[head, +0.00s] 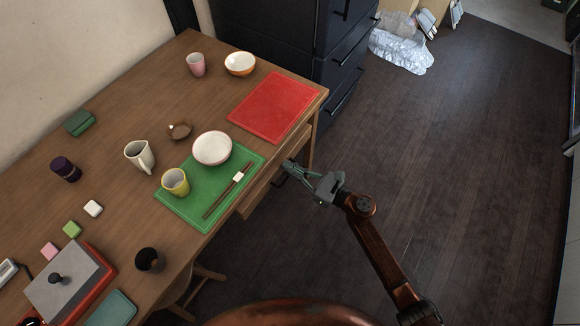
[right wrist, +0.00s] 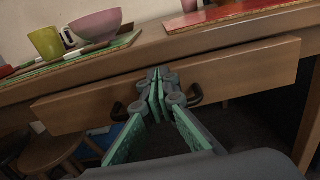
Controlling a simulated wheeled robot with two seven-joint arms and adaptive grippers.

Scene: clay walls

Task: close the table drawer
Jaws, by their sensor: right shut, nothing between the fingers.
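The wooden table drawer (right wrist: 235,75) shows its front below the tabletop edge in the right wrist view; it sticks out from the table (head: 205,95). In the head view the drawer (head: 259,190) juts out a little past the table's right edge. Its dark handle (right wrist: 195,96) is partly hidden behind my fingers. My right gripper (head: 288,167) is shut and empty, its fingertips at the middle of the drawer front, between the handle's two ends. I cannot tell whether they touch. It also shows in the right wrist view (right wrist: 157,75). My left gripper is not in view.
On the table near the drawer lie a green mat (head: 188,212) with a bowl (head: 212,148) and a yellow cup (head: 175,182), and a red mat (head: 273,106). A dark cabinet (head: 290,45) stands behind. A stool (right wrist: 55,150) is under the table.

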